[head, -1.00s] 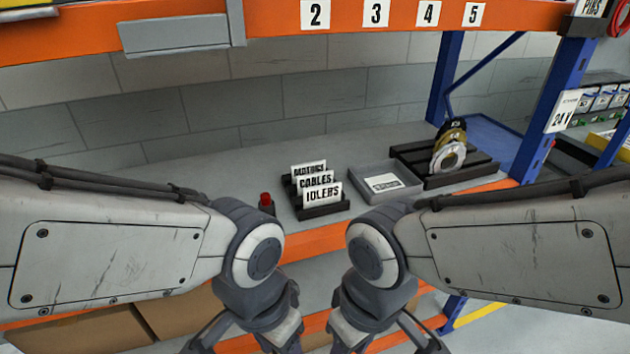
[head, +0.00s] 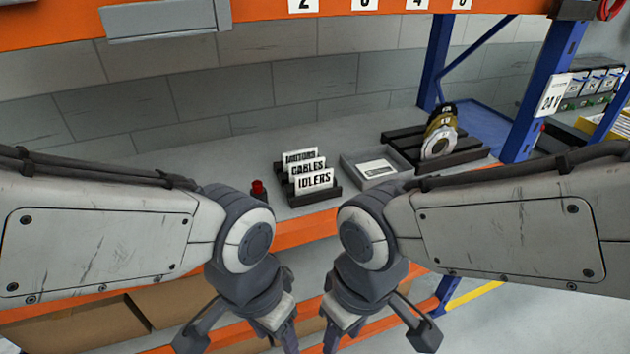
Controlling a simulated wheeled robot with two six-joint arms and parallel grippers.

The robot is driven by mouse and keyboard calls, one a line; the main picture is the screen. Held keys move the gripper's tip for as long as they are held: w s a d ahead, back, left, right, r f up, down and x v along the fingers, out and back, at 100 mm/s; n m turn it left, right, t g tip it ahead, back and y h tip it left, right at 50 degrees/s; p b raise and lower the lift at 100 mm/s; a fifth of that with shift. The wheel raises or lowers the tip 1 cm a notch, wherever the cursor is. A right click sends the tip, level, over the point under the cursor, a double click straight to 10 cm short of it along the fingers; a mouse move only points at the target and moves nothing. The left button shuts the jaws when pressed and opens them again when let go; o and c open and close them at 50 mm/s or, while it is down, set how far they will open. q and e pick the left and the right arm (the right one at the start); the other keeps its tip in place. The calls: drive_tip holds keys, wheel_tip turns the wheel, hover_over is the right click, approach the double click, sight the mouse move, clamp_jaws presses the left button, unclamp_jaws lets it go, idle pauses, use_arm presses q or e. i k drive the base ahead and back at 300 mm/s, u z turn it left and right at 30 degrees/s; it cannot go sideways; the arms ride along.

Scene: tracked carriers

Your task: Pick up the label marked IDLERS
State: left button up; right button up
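The IDLERS label (head: 314,180) is a white card with black letters. It stands tilted in the front slot of a dark rack (head: 322,196) on the grey shelf. Behind it in the same rack stand the CABLES label (head: 307,167) and a partly covered label (head: 300,155) that seems to read MOTORS. My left gripper (head: 280,345) and my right gripper (head: 335,345) hang low in front of the shelf, below and nearer than the label. Their fingertips run to or past the bottom edge, so I cannot tell their opening. Neither touches the label.
A grey tray (head: 349,172) with a white card (head: 377,168) in it sits right of the rack. Further right, a black slotted holder (head: 463,156) carries discs (head: 440,139). A red-topped item (head: 258,187) stands left of the rack. The orange beam (head: 307,228) edges the shelf.

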sight(311, 182)
drive_tip(key=u, duration=3.1)
drive_tip(key=k, duration=1.25)
drive_tip(key=z, duration=1.45)
drive_tip(key=i, duration=0.5)
drive_tip(key=u, duration=0.05)
